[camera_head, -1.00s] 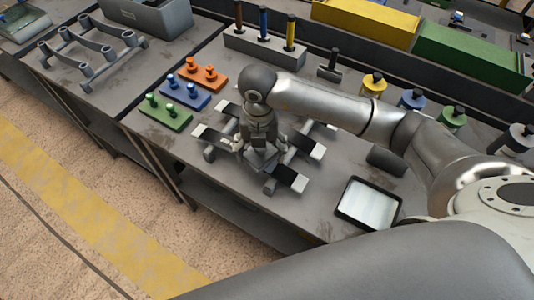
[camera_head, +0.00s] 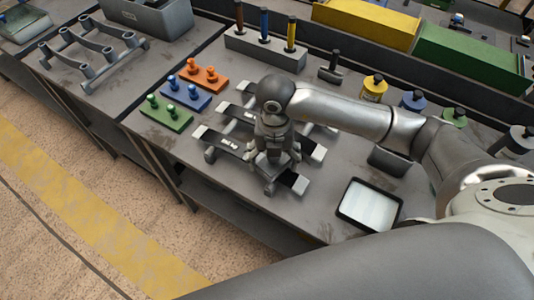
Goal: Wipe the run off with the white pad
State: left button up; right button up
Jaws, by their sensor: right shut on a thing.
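My right gripper (camera_head: 272,158) points down over the rack of grey bars (camera_head: 208,155) on the bench. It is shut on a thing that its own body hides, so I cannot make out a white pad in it. The bars carry black and white strips. The left strip (camera_head: 227,142) has small white marks on its black part. Another strip (camera_head: 293,182) shows at the right front, beside the gripper. I cannot make out a run on the strips. My left gripper is not in view.
A dark-rimmed tray (camera_head: 369,204) with a white inside lies at the right. Green (camera_head: 165,114), blue (camera_head: 186,93) and orange (camera_head: 203,75) peg blocks stand at the left.

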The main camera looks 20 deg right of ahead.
jog(key=shift+s+d+f, duration=0.1)
jog(key=shift+s+d, duration=0.35)
jog(key=shift+s, duration=0.2)
jog(key=shift+w+r+p, duration=0.15)
jog(key=shift+r+p, duration=0.4)
jog(key=shift+r, duration=0.25)
jog(key=shift+r+p, duration=1.35)
jog(key=shift+r, duration=0.9)
jog(key=shift+r, duration=0.1)
jog(key=shift+r+p, duration=0.85)
jog(key=shift+r, duration=0.6)
